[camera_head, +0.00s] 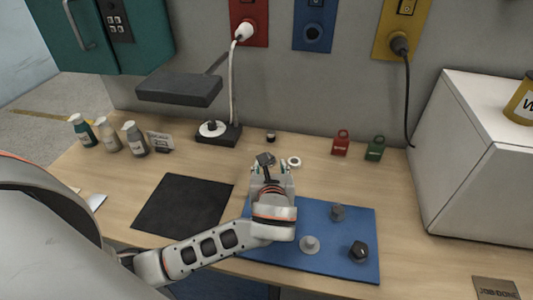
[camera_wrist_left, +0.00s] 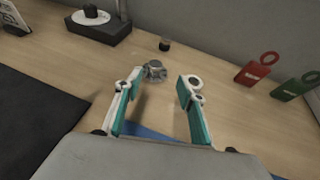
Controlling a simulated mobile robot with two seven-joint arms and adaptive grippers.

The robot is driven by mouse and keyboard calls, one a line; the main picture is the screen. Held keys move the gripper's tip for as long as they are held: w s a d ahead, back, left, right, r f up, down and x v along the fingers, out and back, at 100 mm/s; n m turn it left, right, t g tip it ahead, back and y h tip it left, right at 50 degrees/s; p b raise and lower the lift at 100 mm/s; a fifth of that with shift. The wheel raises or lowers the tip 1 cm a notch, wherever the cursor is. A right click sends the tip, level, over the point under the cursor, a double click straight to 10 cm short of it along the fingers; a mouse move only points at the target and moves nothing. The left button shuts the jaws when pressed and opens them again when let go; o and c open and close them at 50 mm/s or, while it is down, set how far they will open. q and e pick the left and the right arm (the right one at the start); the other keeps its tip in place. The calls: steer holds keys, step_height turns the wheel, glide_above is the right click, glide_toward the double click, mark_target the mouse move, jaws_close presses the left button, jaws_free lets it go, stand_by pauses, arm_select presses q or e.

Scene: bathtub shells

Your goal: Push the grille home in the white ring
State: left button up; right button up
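The white ring (camera_head: 294,162) lies flat on the wooden table, just right of my left gripper. It also shows in the left wrist view (camera_wrist_left: 195,81), close beyond the right fingertip. A grey, roundish piece (camera_wrist_left: 154,70) sits just beyond the left fingertip in the wrist view; it looks dark in the head view (camera_head: 265,159). I cannot tell whether it is the grille. My left gripper (camera_head: 270,172) is open, its teal-padded fingers (camera_wrist_left: 163,80) spread apart with nothing between them. My right gripper is not in view.
A blue mat (camera_head: 275,255) at the front right carries a few grey and dark pieces (camera_head: 338,212). A black mat (camera_head: 183,206) lies left. A small dark cylinder (camera_head: 270,137), a red tag (camera_head: 341,143) and a green tag (camera_head: 375,148) stand behind. A white cabinet (camera_head: 470,150) bounds the right.

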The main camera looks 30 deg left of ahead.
arm_select(q)
steer(key=x, duration=0.3)
steer(key=a+x, duration=0.1)
steer(key=x, duration=0.2)
steer(key=shift+s, duration=0.2)
steer(key=shift+w+a+f, duration=0.1)
steer(key=shift+w+f, duration=0.1)
steer(key=shift+w, duration=0.25)
jaws_close()
